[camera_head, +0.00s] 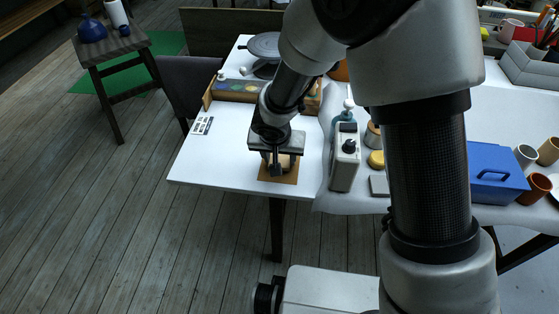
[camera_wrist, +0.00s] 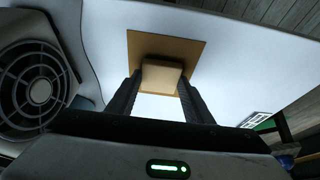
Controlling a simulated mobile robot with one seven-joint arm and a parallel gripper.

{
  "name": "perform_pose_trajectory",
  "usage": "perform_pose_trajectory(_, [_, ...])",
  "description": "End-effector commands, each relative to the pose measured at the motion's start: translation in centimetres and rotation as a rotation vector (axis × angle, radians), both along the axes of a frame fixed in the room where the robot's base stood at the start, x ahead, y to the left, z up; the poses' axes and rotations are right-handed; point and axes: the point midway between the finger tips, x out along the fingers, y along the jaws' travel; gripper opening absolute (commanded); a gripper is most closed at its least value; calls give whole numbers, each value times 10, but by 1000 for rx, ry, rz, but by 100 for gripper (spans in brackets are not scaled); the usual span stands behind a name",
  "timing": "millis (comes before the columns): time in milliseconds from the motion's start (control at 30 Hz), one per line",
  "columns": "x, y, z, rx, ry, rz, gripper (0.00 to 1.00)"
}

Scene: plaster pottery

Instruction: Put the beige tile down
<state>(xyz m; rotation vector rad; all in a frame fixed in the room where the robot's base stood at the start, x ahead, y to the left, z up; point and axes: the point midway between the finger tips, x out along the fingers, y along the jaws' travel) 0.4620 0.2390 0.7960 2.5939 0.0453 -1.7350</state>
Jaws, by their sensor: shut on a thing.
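The beige tile (camera_wrist: 161,76) is between the two fingers of my gripper (camera_wrist: 158,92) in the wrist view, and the gripper is shut on it. Behind the tile in that view is a flat brown square (camera_wrist: 190,47), wider than the tile. In the head view my gripper (camera_head: 278,168) points down over this brown square (camera_head: 291,176) near the front edge of the white table (camera_head: 222,166). The gripper mostly hides the tile there. I cannot tell whether the tile touches the square.
A pale box-shaped device (camera_head: 345,160) with a dark knob stands just right of the gripper. A small card with dark squares (camera_head: 203,125) lies at the left. A wooden tray (camera_head: 237,90) is behind. A blue box (camera_head: 497,174) stands far right.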

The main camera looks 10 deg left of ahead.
Motion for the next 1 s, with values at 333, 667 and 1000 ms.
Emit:
perform_pose_trajectory(333, [0,0,-6,1,-1,-1,22])
perform_pose_trajectory(667, [0,0,-8,1,0,-2,65])
perform_pose_trajectory(1000, [-1,0,0,1,-2,-1,65])
